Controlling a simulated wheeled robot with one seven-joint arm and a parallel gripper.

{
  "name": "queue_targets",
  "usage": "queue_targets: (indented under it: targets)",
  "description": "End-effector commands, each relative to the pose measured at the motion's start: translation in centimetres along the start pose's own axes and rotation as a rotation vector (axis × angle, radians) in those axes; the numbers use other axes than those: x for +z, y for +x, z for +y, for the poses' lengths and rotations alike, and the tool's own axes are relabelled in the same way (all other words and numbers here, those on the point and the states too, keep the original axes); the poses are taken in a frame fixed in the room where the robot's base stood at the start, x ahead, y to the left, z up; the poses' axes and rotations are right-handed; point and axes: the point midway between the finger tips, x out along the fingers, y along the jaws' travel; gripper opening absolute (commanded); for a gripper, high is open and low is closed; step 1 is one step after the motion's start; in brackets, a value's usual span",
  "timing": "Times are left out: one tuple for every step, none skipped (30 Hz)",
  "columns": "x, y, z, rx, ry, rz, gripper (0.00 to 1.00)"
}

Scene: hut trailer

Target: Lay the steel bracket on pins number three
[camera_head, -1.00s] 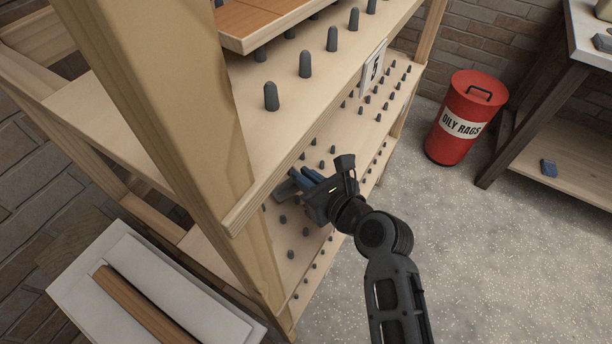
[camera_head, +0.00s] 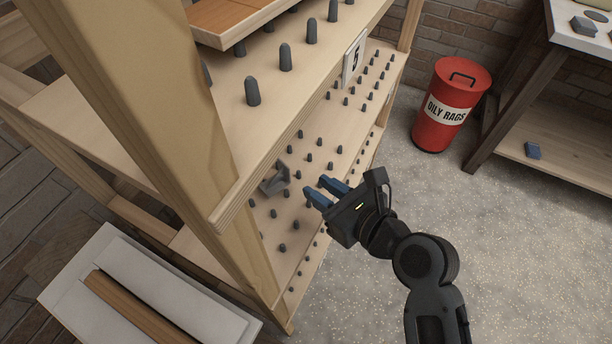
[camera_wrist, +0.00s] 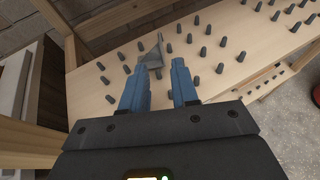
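The grey steel bracket (camera_head: 274,179) rests on the pinned middle shelf, near its left end by the wooden post. In the wrist view the bracket (camera_wrist: 151,55) shows just beyond the fingertips, among dark pins. I cannot tell exactly which pins bear it. My gripper (camera_head: 319,189) is open and empty, to the right of the bracket and apart from it in the head view. Its two blue fingers are spread in the wrist view (camera_wrist: 160,65). No number three is readable in view.
A plate marked 5 (camera_head: 354,58) hangs on the upper shelf's edge, and the upper shelf (camera_head: 232,134) overhangs the pins. A wooden post (camera_head: 172,110) stands at left. A red oily rags bin (camera_head: 450,105) stands at right. The floor around my arm is clear.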

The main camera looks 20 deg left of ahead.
Motion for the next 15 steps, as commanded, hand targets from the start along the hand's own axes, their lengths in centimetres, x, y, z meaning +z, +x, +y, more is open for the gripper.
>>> queue_targets:
  targets:
    - [-0.1, -0.9, -0.1, -0.003, 0.000, 0.000, 0.29]
    - [-0.1, -1.3, -0.1, -0.003, 0.000, 0.000, 0.29]
    - [-0.1, -1.7, -0.1, -0.002, 0.000, 0.000, 0.29]
    - [0.0, -2.0, -0.1, -0.002, 0.000, 0.000, 0.29]
    - [0.0, -2.3, -0.1, -0.001, 0.000, 0.000, 0.29]
    - [0.0, -2.5, -0.1, -0.001, 0.001, 0.000, 0.29]
    - [0.0, -2.7, 0.0, -0.001, 0.001, 0.000, 0.29]
    - [0.0, -2.8, 0.0, -0.001, 0.001, 0.000, 0.29]
    - [0.0, -2.9, 0.0, -0.001, 0.001, 0.000, 0.29]
    - [0.0, -3.0, 0.0, -0.001, 0.001, -0.001, 0.29]
    - [0.0, -3.0, 0.0, 0.000, 0.000, -0.001, 0.29]
    - [0.0, -3.0, 0.0, 0.000, 0.000, -0.001, 0.29]
    - [0.0, -3.0, 0.0, 0.000, 0.000, -0.001, 0.29]
    - [0.0, -3.0, 0.0, 0.000, 0.000, -0.001, 0.29]
    - [0.0, -3.0, 0.0, 0.000, 0.000, -0.001, 0.29]
